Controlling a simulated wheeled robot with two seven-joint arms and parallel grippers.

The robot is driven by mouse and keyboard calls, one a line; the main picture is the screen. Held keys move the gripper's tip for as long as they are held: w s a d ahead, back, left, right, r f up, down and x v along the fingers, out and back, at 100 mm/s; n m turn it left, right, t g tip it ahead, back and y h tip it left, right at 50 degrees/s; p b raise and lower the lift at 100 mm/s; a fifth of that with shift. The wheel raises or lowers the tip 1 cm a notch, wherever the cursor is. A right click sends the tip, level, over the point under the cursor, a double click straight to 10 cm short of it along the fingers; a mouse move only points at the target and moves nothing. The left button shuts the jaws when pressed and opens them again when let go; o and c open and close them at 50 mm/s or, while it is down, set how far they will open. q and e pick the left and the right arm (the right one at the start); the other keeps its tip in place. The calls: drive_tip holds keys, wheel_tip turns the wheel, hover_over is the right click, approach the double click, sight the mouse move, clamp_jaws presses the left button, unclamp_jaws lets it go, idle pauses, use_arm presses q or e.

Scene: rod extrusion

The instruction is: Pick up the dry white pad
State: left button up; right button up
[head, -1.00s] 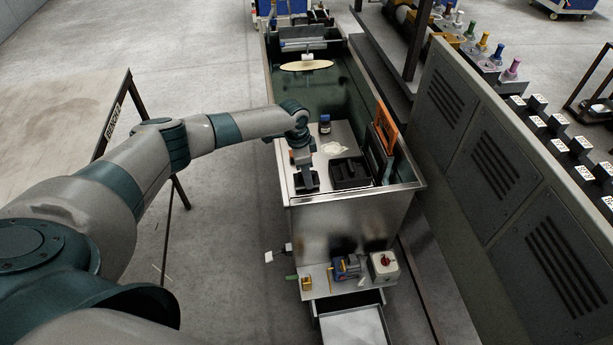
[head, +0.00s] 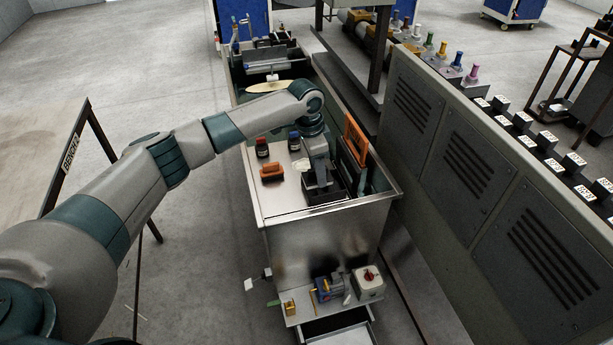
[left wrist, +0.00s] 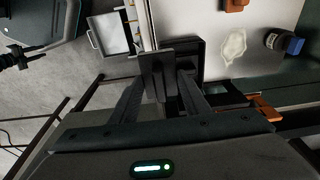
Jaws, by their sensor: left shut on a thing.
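My left gripper (head: 318,187) points down at the black tray (head: 338,193) on the metal bench top. In the left wrist view, the fingers of my left gripper (left wrist: 164,82) are close together, with the black tray (left wrist: 195,48) just beyond them. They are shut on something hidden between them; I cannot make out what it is. I cannot tell whether this is the dry white pad. My right gripper is out of view.
An orange-handled block (head: 271,171), a dark bottle (head: 262,148) and a blue-capped bottle (head: 294,141) stand left of and behind the gripper. An upright orange frame (head: 355,139) stands to the right by the trough wall. The bench top's front left is clear.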

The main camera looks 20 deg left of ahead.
use_arm(q)
drive_tip(key=shift+d+r, duration=0.15)
drive_tip(key=shift+d, duration=0.05)
idle(0.5)
